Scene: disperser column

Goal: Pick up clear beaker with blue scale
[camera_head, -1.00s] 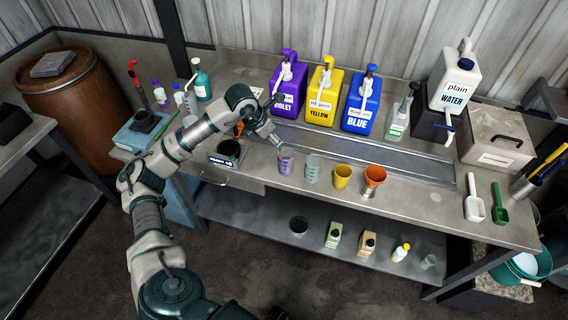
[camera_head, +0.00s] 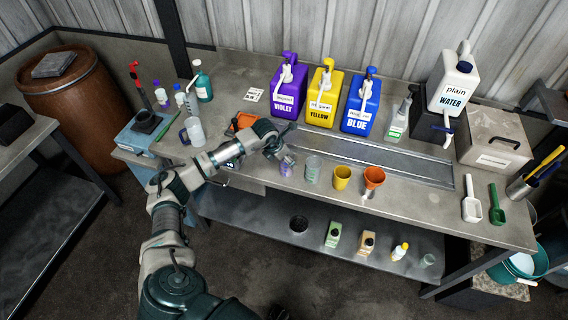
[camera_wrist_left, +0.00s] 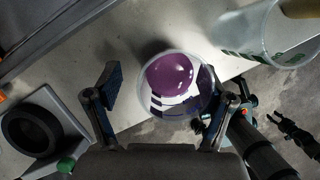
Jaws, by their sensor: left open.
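A clear beaker (camera_head: 287,166) with purple contents stands near the front edge of the bench. In the left wrist view this beaker (camera_wrist_left: 186,101) shows dark, bluish-looking marks on its wall. My left gripper (camera_wrist_left: 160,92) is open above it, one finger on each side; I see no clear contact. In the head view my left gripper (camera_head: 282,151) partly covers the beaker's top. A second clear beaker (camera_head: 313,168), with green marks, stands just to the right; it also shows in the left wrist view (camera_wrist_left: 262,38). A dark shape at the head view's bottom edge may be my right gripper.
A yellow cup (camera_head: 342,178) and an orange funnel-like cup (camera_head: 374,177) stand further right along the front edge. Violet (camera_head: 288,88), yellow (camera_head: 323,97) and blue (camera_head: 360,104) jugs line the back. A white pitcher (camera_head: 194,131) stands at the left.

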